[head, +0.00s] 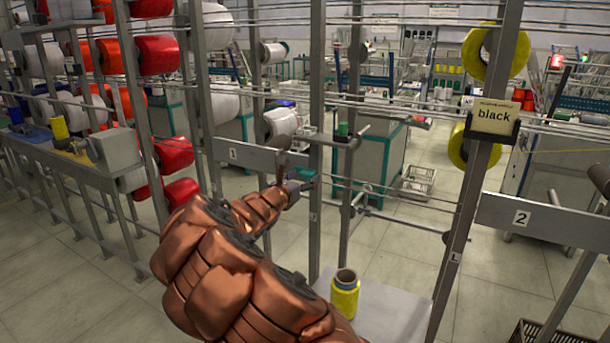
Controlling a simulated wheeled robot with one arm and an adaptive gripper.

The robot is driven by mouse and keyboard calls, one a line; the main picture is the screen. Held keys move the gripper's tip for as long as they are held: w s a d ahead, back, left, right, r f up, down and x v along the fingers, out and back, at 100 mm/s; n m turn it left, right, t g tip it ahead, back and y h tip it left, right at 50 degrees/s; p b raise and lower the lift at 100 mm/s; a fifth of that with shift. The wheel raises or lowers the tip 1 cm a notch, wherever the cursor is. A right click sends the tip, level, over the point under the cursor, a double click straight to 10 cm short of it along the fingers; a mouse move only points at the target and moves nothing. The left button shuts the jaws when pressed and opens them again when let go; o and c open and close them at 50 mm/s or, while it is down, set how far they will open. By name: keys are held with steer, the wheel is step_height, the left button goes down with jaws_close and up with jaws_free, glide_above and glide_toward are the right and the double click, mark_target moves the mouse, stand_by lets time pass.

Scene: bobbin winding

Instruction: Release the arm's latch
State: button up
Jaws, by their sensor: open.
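My copper-coloured arm reaches up from the bottom middle in the head view. My gripper (298,167) is small at its far end, in front of the grey crossbar marked 1 (245,156) and near an upright post. Its fingers look spread, and I see nothing held between them. A small teal part (306,173) shows right by the fingers; I cannot tell whether they touch it. Above and to the right, a grey holder arm (352,137) sticks out with a small green piece (343,129) on it. I cannot make out which part is the latch.
A yellow bobbin (345,297) stands on a grey shelf (395,300) at the lower middle. A post at right bears a "black" sign (493,116) and yellow rings (496,54). Red and white bobbins (158,54) fill the left rack. Horizontal bars cross the upper view.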

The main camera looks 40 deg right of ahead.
steer(key=shift+w+d, duration=0.25)
steer(key=shift+d, duration=0.45)
steer(key=c, duration=1.1)
